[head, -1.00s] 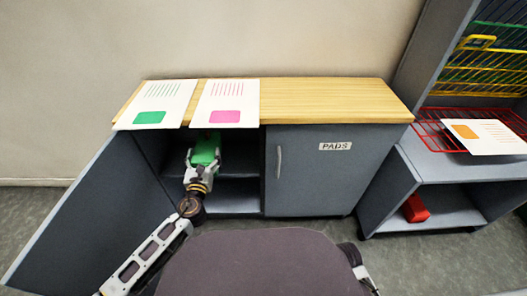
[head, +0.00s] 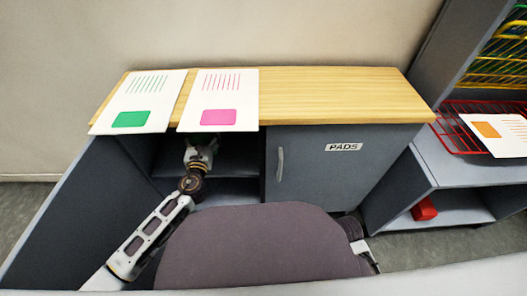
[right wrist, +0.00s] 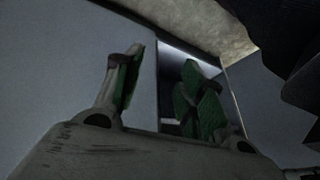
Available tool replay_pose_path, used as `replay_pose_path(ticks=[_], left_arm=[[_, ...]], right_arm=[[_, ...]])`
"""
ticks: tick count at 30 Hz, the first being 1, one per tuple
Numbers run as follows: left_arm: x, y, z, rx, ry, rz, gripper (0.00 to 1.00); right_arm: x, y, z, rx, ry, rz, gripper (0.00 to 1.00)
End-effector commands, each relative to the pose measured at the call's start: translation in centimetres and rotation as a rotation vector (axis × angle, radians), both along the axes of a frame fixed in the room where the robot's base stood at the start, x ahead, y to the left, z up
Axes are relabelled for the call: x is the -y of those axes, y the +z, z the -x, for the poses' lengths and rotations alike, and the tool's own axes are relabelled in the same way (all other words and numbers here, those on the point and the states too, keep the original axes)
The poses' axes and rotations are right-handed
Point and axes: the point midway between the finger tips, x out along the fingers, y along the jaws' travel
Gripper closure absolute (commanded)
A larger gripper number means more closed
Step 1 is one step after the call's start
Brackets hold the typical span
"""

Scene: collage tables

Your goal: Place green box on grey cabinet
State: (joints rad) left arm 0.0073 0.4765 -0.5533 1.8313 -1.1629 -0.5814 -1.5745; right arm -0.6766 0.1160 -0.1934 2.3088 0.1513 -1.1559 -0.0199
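The grey cabinet (head: 312,178) has a wooden top (head: 330,97), an open left door (head: 75,200) and a shut right door marked PADS. My left gripper (head: 200,151) reaches into the open left compartment, just under the front edge of the top. Its fingertips are partly hidden there, so I cannot tell whether it is open or shut. The green box is not visible now. My right gripper (right wrist: 163,58) shows in the right wrist view with its green-padded fingers apart and nothing visible between them.
A white card with a green patch (head: 138,102) and one with a pink patch (head: 220,99) overhang the top's front edge. The top's right part is bare. At right, a shelf unit holds a red wire tray (head: 452,132), an orange-patch card (head: 497,135) and a red box (head: 424,209).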

Motion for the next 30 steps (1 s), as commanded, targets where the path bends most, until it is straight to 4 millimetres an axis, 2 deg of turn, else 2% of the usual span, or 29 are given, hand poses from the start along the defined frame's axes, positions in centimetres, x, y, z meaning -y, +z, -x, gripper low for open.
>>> replay_pose_path(ticks=[16, 30], left_arm=[[0.0, -0.4, 0.0, 0.001, 0.000, 0.001, 0.49], [0.0, -4.6, 0.0, 0.000, 0.001, 0.000, 0.49]], right_arm=[[-0.1, -0.5, 0.0, 0.005, -0.002, -0.006, 0.60], [-1.2, -5.7, -0.2, 0.075, -0.039, -0.084, 0.60]])
